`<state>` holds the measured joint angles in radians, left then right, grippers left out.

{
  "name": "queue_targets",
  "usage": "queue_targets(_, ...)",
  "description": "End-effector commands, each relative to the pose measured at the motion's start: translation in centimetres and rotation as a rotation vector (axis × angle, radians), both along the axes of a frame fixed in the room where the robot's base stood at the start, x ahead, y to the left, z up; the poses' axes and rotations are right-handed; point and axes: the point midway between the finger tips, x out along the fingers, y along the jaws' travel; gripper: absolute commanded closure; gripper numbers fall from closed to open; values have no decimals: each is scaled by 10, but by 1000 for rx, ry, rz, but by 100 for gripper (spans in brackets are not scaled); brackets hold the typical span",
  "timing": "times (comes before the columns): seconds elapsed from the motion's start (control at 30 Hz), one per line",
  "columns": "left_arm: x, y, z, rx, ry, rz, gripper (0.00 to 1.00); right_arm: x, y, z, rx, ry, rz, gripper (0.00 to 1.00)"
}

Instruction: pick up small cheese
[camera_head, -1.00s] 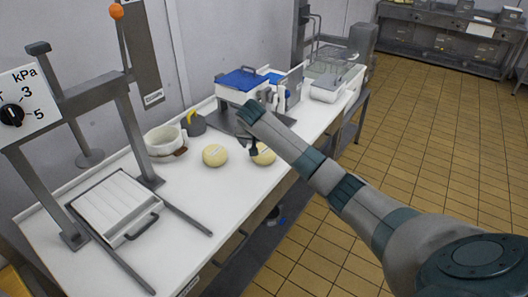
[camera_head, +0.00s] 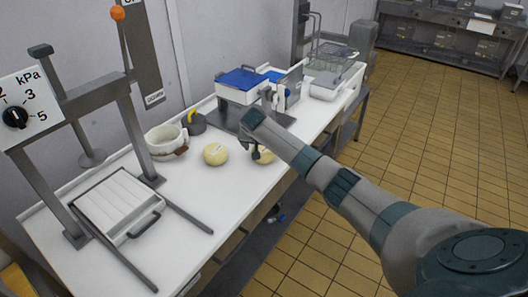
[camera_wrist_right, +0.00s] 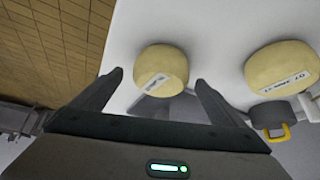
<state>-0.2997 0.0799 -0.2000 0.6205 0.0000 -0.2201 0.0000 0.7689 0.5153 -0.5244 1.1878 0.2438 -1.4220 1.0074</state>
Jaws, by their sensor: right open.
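Two round pale-yellow cheeses with labels sit on the white worktop. The right-hand cheese (camera_head: 267,156), partly hidden by my right gripper (camera_head: 254,150), looks the smaller in the wrist view (camera_wrist_right: 162,66). The other cheese (camera_head: 215,154) is to its left and looks larger in the wrist view (camera_wrist_right: 283,68). My right gripper is open and empty, its fingers (camera_wrist_right: 160,80) spread to either side of the smaller cheese. I cannot tell whether they touch it. My left gripper is out of view.
A white pot (camera_head: 165,142) and a dark weight with a yellow handle (camera_head: 194,122) stand behind the cheeses. A press frame (camera_head: 90,95) stands left. A blue-lidded box (camera_head: 242,84) is at the back. The worktop's front edge is close to the smaller cheese.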

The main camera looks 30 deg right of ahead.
Motion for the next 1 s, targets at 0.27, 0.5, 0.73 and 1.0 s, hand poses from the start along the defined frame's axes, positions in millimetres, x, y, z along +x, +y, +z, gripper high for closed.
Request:
queue_targets(0.27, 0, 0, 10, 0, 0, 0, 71, 12, -11, -20, 0, 1, -1, 6)
queue_targets(0.5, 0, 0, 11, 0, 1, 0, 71, 15, -13, -27, 1, -1, 1, 6)
queue_targets(0.73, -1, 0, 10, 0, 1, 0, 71, 15, -13, -27, 1, -1, 1, 6)
queue_targets(1.0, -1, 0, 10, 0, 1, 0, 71, 14, -13, -27, 1, -1, 1, 28)
